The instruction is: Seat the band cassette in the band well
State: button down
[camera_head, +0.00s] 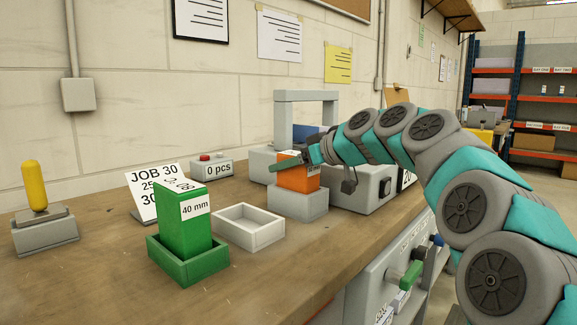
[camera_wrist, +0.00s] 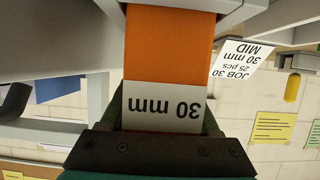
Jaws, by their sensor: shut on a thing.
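My gripper (camera_head: 292,162) is shut on the upper end of an orange band cassette (camera_head: 299,179). In the wrist view the orange cassette (camera_wrist: 170,45) fills the space between the jaws (camera_wrist: 162,118), with a white "30 mm" label appearing upside down. In the head view the cassette is upright at a grey block (camera_head: 298,206), which looks like the band well, on the stitching machine's near side. The cassette's lower end meets the block's top in the picture. Whether it is inside or just above the opening cannot be told. A green "40 mm" cassette (camera_head: 184,222) stands in a green tray (camera_head: 187,268).
An empty white tray (camera_head: 249,243) lies on the bench beside the green tray. Behind them are a job card (camera_head: 146,204) and a "0 pcs" counter box (camera_head: 212,169). The machine's grey frame (camera_head: 306,96) rises behind my gripper. Bare bench lies in front.

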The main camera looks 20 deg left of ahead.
jog(key=shift+c, duration=0.6)
grip_release()
jog(key=shift+r+p, duration=0.15)
jog(key=shift+p, duration=0.15)
jog(key=b+v, duration=0.1)
jog(key=v, duration=1.1)
jog(key=shift+b, duration=0.4)
jog(key=shift+s, duration=0.1)
